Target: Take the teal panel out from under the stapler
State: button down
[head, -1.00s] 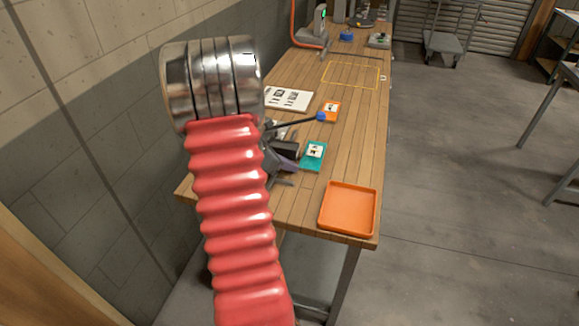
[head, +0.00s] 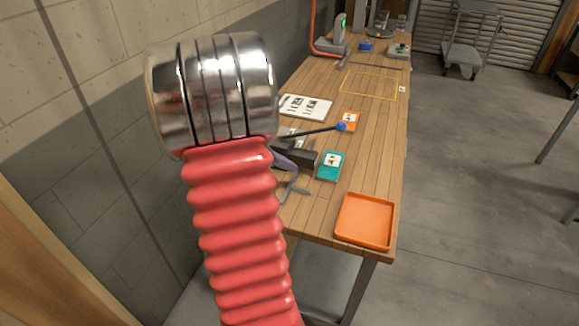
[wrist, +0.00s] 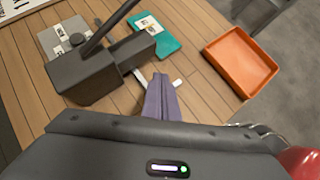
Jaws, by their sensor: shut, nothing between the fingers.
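The teal panel (head: 330,166), with a white label, lies flat on the wooden bench. It also shows in the wrist view (wrist: 168,44), where its left edge meets the dark block of the stapler (wrist: 85,78). Whether that edge is under the block or just beside it, I cannot tell. The stapler (head: 304,155) has a long dark rod with a blue tip. My gripper (wrist: 161,78) is shut and empty, its purple fingers just in front of the stapler's right end. In the head view my red arm hides most of it.
An orange tray (head: 364,222) stands at the near right corner. A grey labelled panel (wrist: 52,42) lies left of the stapler's rod. An orange panel (head: 349,122) and a white sheet (head: 306,107) lie farther back. The yellow outlined area (head: 369,86) is clear.

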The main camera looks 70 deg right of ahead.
jog(key=w+a+r+m+t, duration=0.25)
jog(key=w+a, duration=0.25)
jog(key=a, duration=0.3)
jog(key=w+a+r+m+t+y, duration=0.1)
jog(key=w+a+r+t, duration=0.2)
jog(key=a, duration=0.5)
jog(key=w+a+r+m+t, duration=0.1)
jog(key=w+a+r+m, duration=0.15)
jog(key=w+a, duration=0.45)
jog(key=s+a+r+m+t+y, duration=0.1)
jog(key=a+r+t+y, duration=0.1)
jog(key=a, duration=1.2)
jog(key=s+a+r+m+t+y, duration=0.2)
jog(key=a+t+y, duration=0.1)
jog(key=a, duration=1.1)
